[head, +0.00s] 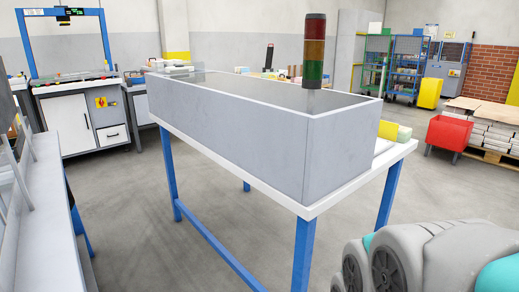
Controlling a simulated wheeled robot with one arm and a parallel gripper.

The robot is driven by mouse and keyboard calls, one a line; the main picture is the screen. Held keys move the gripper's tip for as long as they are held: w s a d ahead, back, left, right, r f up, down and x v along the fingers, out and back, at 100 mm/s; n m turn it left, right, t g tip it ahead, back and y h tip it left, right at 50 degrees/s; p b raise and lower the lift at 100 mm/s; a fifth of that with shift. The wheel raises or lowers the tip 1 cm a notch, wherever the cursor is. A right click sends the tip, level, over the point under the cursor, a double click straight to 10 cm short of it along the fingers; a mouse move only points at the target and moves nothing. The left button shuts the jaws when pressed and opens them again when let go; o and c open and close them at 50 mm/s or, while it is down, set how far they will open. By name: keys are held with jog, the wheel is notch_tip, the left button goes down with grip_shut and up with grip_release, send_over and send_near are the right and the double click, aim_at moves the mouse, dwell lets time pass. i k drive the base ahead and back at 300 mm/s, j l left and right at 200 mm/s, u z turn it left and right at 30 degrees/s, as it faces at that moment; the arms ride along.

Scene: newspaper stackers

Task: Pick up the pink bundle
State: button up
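No pink bundle can be made out in the head view. A large grey bin (235,135) stands on a white table (310,211) with blue legs, and its tall walls hide most of its inside. A yellow item (388,130) and a pale greenish item (404,133) lie on the table behind the bin's right end. My gripper is not in view; only grey and teal parts of my arm show at the bottom right.
A red, orange and green signal tower (314,50) rises at the bin's far side. A grey machine (18,200) edges the left. A white cabinet (65,125) stands at the back left, a red cart (448,133) at right. Grey floor (130,225) between is clear.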

aim_at(297, 80)
jog(key=i+l+z, duration=0.4)
jog(key=l, duration=0.15)
jog(key=i+l+z, duration=1.05)
jog(key=i+z, duration=0.25)
jog(key=i+u, duration=0.15)
jog(key=i, duration=0.35)
jog(key=i+l+u, duration=0.15)
jog(key=i, duration=0.35)
jog(key=i+l+u, duration=0.15)
jog(key=i, duration=0.35)
jog(key=i+l+u, duration=0.15)
jog(key=i, duration=0.35)
jog(key=i+j+u, duration=0.35)
jog(key=i+u, duration=0.15)
jog(key=i, duration=0.2)
jog(key=i+j+u, duration=0.1)
jog(key=i+u, duration=0.4)
jog(key=i, duration=0.25)
jog(key=i+l+u, duration=0.25)
jog(key=i+u, duration=0.2)
jog(key=i, duration=2.55)
jog(key=i+u, duration=0.2)
jog(key=i, duration=0.65)
jog(key=i+l+u, duration=0.15)
jog(key=i, duration=0.7)
jog(key=l+z, duration=1)
jog(key=i+l+z, duration=0.15)
jog(key=l+z, duration=0.35)
jog(key=j, duration=0.1)
